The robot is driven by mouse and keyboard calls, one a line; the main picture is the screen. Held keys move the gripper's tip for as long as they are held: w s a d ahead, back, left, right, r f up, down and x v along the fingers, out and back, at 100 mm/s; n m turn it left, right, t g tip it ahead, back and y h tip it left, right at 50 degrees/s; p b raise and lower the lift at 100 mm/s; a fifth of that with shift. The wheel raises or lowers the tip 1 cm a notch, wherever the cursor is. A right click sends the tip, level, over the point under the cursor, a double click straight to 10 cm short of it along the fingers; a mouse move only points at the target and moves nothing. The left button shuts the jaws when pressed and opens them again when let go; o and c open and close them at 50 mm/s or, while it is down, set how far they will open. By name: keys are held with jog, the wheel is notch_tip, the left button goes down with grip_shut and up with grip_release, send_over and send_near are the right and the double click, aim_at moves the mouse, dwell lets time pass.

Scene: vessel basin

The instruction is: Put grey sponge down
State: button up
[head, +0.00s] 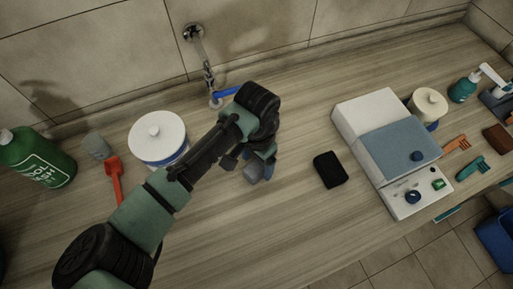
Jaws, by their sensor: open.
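The grey sponge (253,173) is a small grey block under the end of my arm, in the middle of the head view. My gripper (262,169) is open and points down at the counter, right at the sponge. A blue finger shows just to the right of the sponge. My wrist hides part of the sponge and the other finger. The sponge appears to be at the wooden counter (290,225); I cannot tell whether its underside rests on it or whether a finger still touches it.
A black block (330,170) lies to the right, before a white and blue machine (388,145). A tap (208,78) is behind. The front middle counter is clear.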

notch_tip(320, 180, up, 10)
jog(key=b, duration=0.1)
jog(key=w+d+r+t+h, duration=0.4)
jog(key=w+d+r+t, duration=0.3)
jog(key=d+r, duration=0.55)
notch_tip(320, 180, up, 39)
jog(key=n+t+y, duration=0.4)
jog(key=n+t, duration=0.5)
jog(key=t, duration=1.1)
send_over(256, 165)
jog(key=s, duration=0.5)
jog(key=shift+d+r, duration=0.1)
jog(key=shift+r, duration=0.1)
jog(key=shift+s, duration=0.1)
